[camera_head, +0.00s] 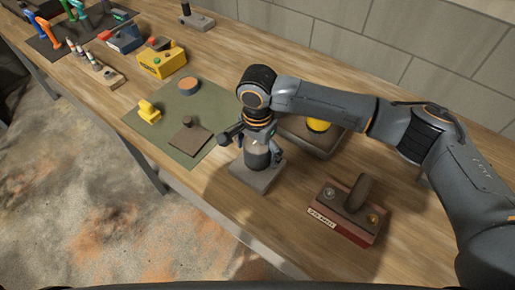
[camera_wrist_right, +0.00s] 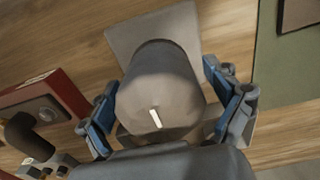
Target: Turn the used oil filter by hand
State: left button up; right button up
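The used oil filter (camera_head: 257,158) is a grey-brown upright cylinder on a square grey block (camera_head: 262,180) at the table's front edge. It fills the middle of the right wrist view (camera_wrist_right: 160,80), with a white mark on it. My right gripper (camera_head: 259,143) points down over the filter. In the wrist view its two blue-padded fingers (camera_wrist_right: 160,85) stand on either side of the filter, with narrow gaps seeming to show between pads and filter. The gripper hides the filter's upper part in the head view. My left gripper is in neither view.
A red box (camera_head: 345,224) with a brown handle stands to the right, close by. A grey tray (camera_head: 325,148) with a yellow item lies behind my right gripper. A green mat (camera_head: 205,98) with several parts lies left. Yellow (camera_head: 163,63) and blue boxes stand farther left.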

jog(key=c, duration=1.3)
jog(key=shift+r+n+p, duration=0.25)
jog(key=shift+n+p, duration=0.9)
jog(key=shift+n, duration=0.05)
jog(key=n+p, duration=0.2)
jog(key=n, duration=0.2)
jog(key=shift+f, duration=0.1)
jog(key=n+p, duration=0.1)
jog(key=n, duration=0.1)
jog(key=shift+n, duration=0.3)
jog(key=n+p, duration=0.1)
jog(key=n, duration=0.4)
jog(key=shift+p, duration=0.35)
jog(key=n, duration=0.3)
jog(key=shift+f, duration=0.15)
jog(key=o, duration=1.6)
